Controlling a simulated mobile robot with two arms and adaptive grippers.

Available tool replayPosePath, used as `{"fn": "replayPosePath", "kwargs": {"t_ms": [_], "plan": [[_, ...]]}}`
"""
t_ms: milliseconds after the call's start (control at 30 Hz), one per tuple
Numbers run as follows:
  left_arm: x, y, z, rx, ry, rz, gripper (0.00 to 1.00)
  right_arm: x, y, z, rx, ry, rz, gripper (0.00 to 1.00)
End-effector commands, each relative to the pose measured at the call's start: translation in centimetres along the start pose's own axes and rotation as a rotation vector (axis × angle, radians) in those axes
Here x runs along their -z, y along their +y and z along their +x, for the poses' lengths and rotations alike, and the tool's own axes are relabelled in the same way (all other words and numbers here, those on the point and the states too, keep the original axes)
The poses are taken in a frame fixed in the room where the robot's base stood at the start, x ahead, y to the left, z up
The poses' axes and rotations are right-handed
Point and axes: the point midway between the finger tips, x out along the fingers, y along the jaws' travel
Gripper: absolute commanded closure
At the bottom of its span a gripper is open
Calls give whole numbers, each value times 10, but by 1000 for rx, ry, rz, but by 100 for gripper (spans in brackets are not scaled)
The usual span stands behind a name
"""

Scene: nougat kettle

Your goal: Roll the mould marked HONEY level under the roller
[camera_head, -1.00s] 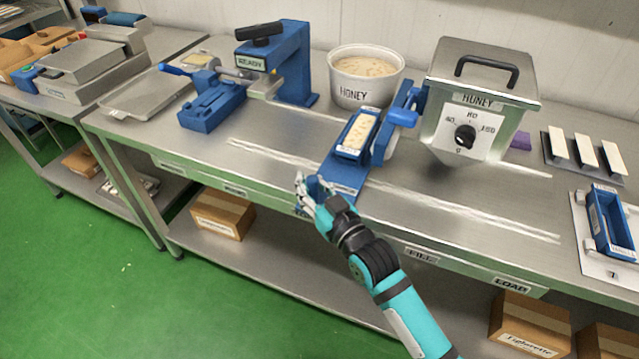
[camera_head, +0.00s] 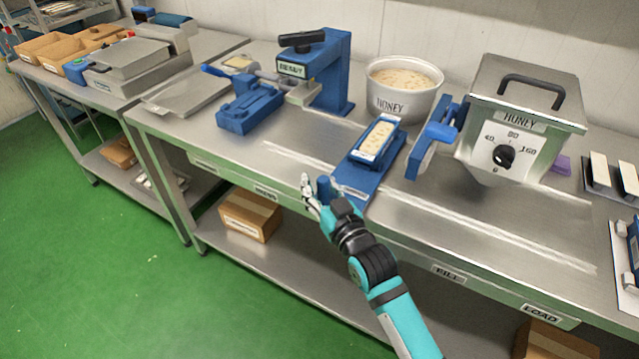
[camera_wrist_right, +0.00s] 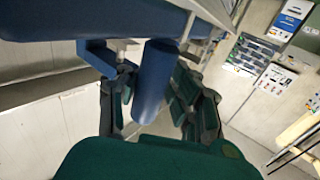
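A blue mould (camera_head: 362,155) filled with pale, speckled nougat (camera_head: 378,138) sits on a blue sled (camera_head: 357,181) on the steel bench; its small label is unreadable here. My right gripper (camera_head: 315,187) is at the sled's front edge, its fingers around the upright blue handle (camera_head: 324,188). The right wrist view shows the blue handle (camera_wrist_right: 155,80) between the fingers, apparently held. The blue stand marked READY (camera_head: 330,75), with a metal roller-like part (camera_head: 300,94), stands left of the sled, apart from the mould. My left gripper is out of view.
A white HONEY tub (camera_head: 403,88) stands behind the sled. The steel HONEY hopper (camera_head: 520,125) with a dial and blue lever (camera_head: 435,135) is to the right. A blue block (camera_head: 250,110) and steel tray (camera_head: 185,92) are at left. Bench between sled and stand is clear.

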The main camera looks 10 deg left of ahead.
Motion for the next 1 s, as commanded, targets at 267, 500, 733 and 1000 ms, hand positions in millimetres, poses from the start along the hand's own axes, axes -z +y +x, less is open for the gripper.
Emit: {"fn": "replayPosePath", "kwargs": {"t_ms": [267, 500, 733, 1000], "plan": [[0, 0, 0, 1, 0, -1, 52, 1, -2, 0, 3, 1, -2, 52], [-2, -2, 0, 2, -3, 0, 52, 0, 0, -1, 0, 1, -4, 52], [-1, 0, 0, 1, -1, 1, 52, -1, 0, -29, 0, -2, -5, 52], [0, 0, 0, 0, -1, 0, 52, -1, -1, -87, 1, -1, -3, 52]]}}
